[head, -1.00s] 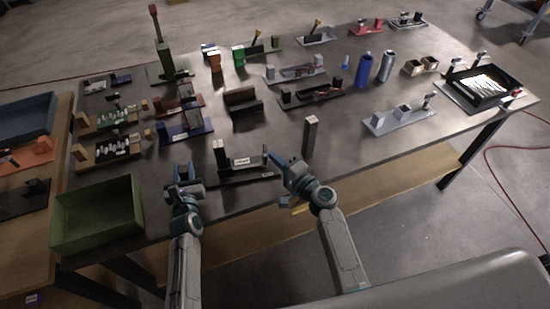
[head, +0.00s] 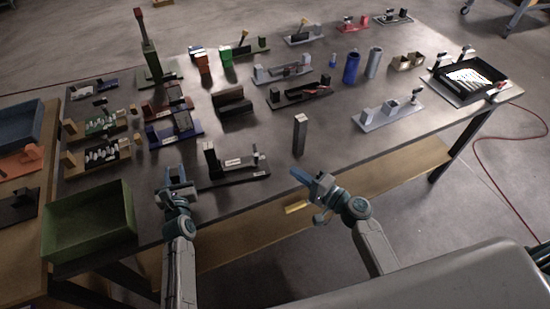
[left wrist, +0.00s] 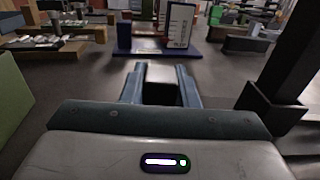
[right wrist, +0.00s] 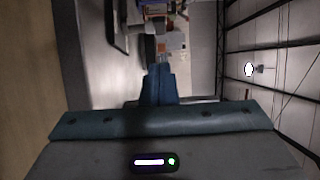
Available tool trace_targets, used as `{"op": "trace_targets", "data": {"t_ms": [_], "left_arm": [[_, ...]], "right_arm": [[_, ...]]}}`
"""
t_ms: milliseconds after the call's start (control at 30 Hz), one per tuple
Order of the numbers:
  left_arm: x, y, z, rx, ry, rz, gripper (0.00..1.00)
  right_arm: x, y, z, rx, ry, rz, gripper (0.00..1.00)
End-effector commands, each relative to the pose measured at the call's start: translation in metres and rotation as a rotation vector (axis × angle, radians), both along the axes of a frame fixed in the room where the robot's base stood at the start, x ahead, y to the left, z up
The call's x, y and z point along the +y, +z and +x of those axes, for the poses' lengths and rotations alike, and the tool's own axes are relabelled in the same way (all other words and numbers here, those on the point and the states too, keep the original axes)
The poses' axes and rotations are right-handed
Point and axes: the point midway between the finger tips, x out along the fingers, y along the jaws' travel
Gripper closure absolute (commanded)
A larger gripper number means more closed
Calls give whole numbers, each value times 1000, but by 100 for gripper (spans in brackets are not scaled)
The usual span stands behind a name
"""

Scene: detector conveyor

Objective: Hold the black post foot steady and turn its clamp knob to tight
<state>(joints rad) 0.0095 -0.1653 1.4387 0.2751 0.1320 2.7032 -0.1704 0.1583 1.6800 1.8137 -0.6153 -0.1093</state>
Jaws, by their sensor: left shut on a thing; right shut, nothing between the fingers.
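The black post foot (head: 236,178) lies near the table's front edge in the head view, with an upright dark post (head: 209,157) at its left end, a labelled grey block in the middle and a small upright, perhaps the clamp knob (head: 256,156), at its right end. The knob's setting is too small to tell. In the left wrist view a black post and foot (left wrist: 275,110) stand right of the fingers, apart from them. My left gripper (head: 175,176) is shut on a dark block (left wrist: 161,88), which I cannot identify. My right gripper (head: 304,178) is shut, empty, right of the foot.
A free-standing grey post (head: 299,136) stands behind my right gripper. A green bin (head: 88,222) is at the front left. A blue fixture (head: 180,134) lies beyond my left gripper. The front right table top is mostly clear.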

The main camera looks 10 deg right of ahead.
Motion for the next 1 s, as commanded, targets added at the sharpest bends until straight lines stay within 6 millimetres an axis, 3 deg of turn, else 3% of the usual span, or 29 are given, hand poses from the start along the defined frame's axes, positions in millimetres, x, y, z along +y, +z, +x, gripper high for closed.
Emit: {"op": "trace_targets", "data": {"t_ms": [200,333,800,1000], "left_arm": [[0,1,1,-3,1,0,100],[0,1,0,-3,1,0,100],[0,1,0,-3,1,0,100],[0,1,0,-3,1,0,100]], "right_arm": [[-33,3,27,-1,87,0,100],[-32,5,36,-2,100,4,100],[30,5,104,-1,100,6,100],[59,4,105,0,100,5,100]]}}
